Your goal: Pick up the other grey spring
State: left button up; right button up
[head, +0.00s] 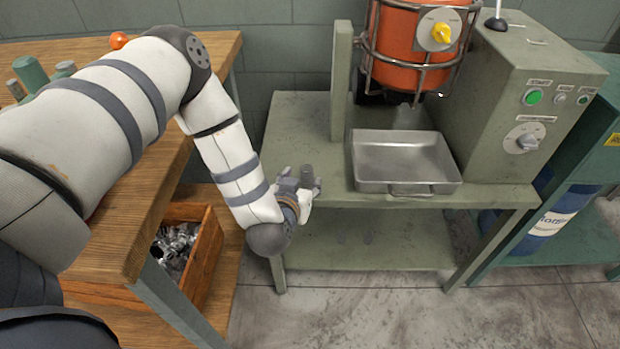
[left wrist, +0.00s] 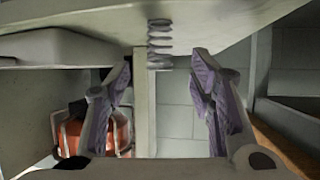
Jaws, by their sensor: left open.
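A grey spring (left wrist: 159,42) stands on the green worktable (left wrist: 215,22) in the left wrist view, where the scene appears upside down. Its coils show in line with the gap between my left fingertips (left wrist: 162,72), which are spread with nothing between them. In the head view my left gripper (head: 296,184) is at the left front part of the green worktable (head: 290,135). A small grey upright shape there (head: 307,174), likely the spring, is beside the fingers. I cannot tell the exact distance between fingers and spring.
A metal tray (head: 402,146) sits right of the gripper, under an orange caged machine part (head: 412,38). A green post (head: 341,80) rises behind the gripper. A control box (head: 530,90) stands at right. A wooden bench (head: 125,220) and scrap-filled crate (head: 205,252) are at left.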

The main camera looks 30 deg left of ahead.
aim_at(305, 177)
pick_arm(q)
jog(key=x, duration=0.3)
jog(key=b+x, duration=0.1)
jog(key=x, duration=0.2)
jog(key=shift+f, duration=0.5)
jog(key=shift+w, duration=0.2)
jog(key=shift+r, duration=0.15)
jog(key=shift+c, duration=0.3)
grip_shut()
